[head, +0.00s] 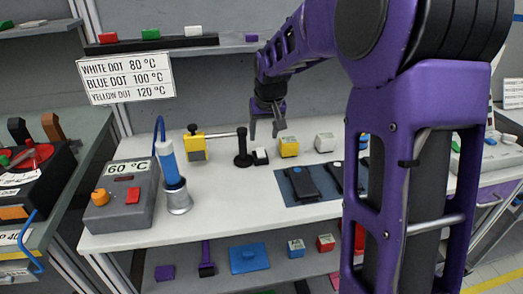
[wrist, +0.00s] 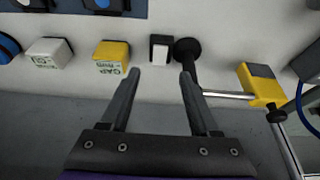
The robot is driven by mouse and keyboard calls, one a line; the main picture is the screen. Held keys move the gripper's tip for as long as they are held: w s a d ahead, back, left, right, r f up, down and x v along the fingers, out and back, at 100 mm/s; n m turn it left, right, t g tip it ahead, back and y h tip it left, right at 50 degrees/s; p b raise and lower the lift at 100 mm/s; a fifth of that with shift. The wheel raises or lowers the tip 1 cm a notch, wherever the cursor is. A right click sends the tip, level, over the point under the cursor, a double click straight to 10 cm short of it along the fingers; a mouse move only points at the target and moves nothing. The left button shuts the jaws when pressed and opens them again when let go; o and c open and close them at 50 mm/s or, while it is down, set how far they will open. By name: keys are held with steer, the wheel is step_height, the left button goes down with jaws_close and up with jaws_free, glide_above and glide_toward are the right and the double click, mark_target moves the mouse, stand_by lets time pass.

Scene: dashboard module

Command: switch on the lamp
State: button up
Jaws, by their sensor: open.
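No lamp can be clearly told in these views. A small black block with a white top, looking like a switch (head: 260,156), stands on the white table; it also shows in the wrist view (wrist: 160,47). Whether its white top is pressed cannot be told. My gripper (head: 264,138) is open and empty, pointing down just above this block. In the wrist view my gripper's fingertips (wrist: 160,73) lie either side of the block's line, slightly short of it. A black post with a round top (head: 242,150) stands close to the block, near the right finger in the wrist view (wrist: 187,50).
A metal rod runs from the black post to a yellow-and-black block (head: 196,147). A yellow box (head: 288,147) and a white box (head: 325,142) stand on the other side. A grey 60 °C unit (head: 125,197) and a blue tool in a metal stand (head: 178,197) are at the left.

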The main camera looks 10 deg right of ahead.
mark_target(261, 153)
steer(key=x, duration=0.8)
steer(key=shift+w+f+b, duration=0.15)
steer(key=shift+b, duration=0.25)
jaws_close()
